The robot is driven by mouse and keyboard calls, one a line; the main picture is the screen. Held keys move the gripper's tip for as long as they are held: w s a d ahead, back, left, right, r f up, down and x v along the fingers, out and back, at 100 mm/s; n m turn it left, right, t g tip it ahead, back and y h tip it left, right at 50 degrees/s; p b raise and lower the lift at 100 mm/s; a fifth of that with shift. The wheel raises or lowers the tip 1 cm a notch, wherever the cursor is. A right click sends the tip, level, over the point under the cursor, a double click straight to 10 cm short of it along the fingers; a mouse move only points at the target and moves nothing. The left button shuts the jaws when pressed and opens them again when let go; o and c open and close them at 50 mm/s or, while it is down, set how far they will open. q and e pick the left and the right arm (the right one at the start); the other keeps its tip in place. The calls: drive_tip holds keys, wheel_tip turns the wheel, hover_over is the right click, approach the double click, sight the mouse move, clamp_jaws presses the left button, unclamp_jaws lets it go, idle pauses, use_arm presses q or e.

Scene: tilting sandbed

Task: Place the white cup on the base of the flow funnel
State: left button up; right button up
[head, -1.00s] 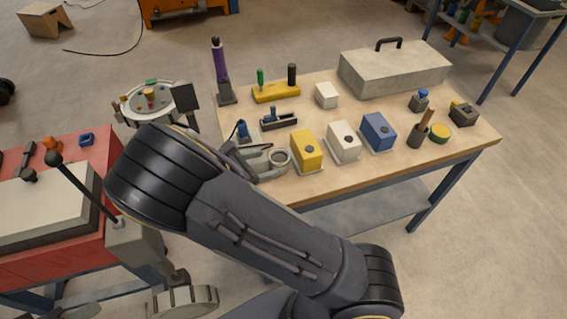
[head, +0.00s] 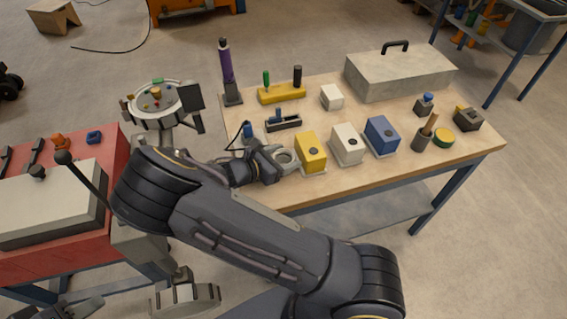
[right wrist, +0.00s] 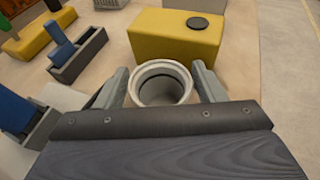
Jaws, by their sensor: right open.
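A round, hollow, pale grey-white vessel, which looks like the white cup (right wrist: 161,66), stands upright with its open mouth up; in the head view it (head: 291,155) is near the table's front left edge. My right gripper (right wrist: 161,84) is open, with one finger on each side of the cup; whether they touch it I cannot tell. In the head view my right gripper (head: 278,158) comes at the cup from the left. A dark part at the bottom left edge looks like my left gripper (head: 75,309); its fingers are unclear. I cannot make out the flow funnel's base for certain.
A yellow box (head: 311,150) stands close to the right of the cup, then a white box (head: 346,143) and a blue box (head: 381,134). A purple-handled tool (head: 226,70) and a dark holder (head: 283,124) are behind. A grey case (head: 400,75) fills the back right.

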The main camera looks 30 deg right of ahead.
drive_tip(key=shift+c, duration=0.4)
drive_tip(key=c, duration=0.7)
